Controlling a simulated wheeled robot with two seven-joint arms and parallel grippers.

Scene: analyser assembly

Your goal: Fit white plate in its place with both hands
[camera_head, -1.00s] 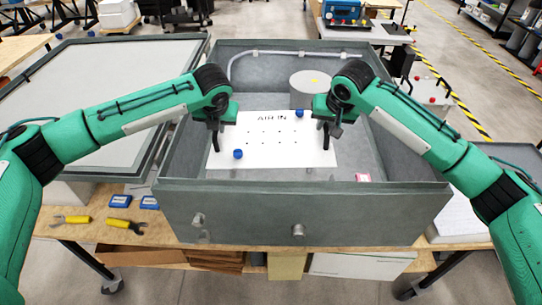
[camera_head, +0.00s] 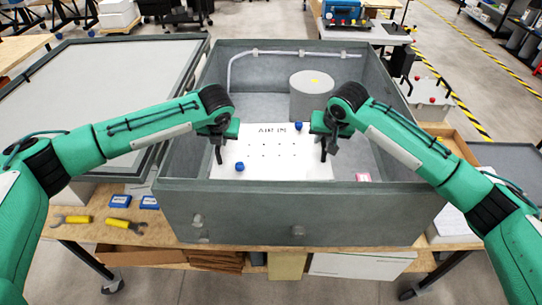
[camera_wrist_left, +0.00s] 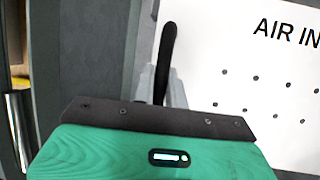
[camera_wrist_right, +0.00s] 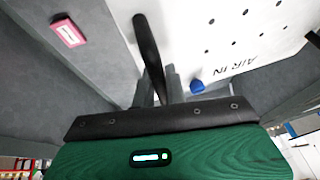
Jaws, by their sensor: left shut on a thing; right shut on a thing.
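The white plate (camera_head: 270,152), marked "AIR IN" with rows of small holes, is inside the grey box (camera_head: 300,215) near its front wall. My left gripper (camera_head: 219,148) is shut on the plate's black left handle (camera_wrist_left: 168,55). My right gripper (camera_head: 323,147) is shut on the black right handle (camera_wrist_right: 150,50). Two blue knobs show on the plate, one at front left (camera_head: 240,166) and one at back right (camera_head: 298,126). The fingertips are partly hidden in both wrist views. I cannot tell whether the plate touches the box floor.
A grey cylinder (camera_head: 312,95) stands in the box behind the plate, with a pipe (camera_head: 290,53) along the back wall. A pink-and-white block (camera_head: 363,177) is at the box's front right. The grey lid-like panel (camera_head: 90,95) lies left. Yellow-handled tools (camera_head: 118,227) lie on the table.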

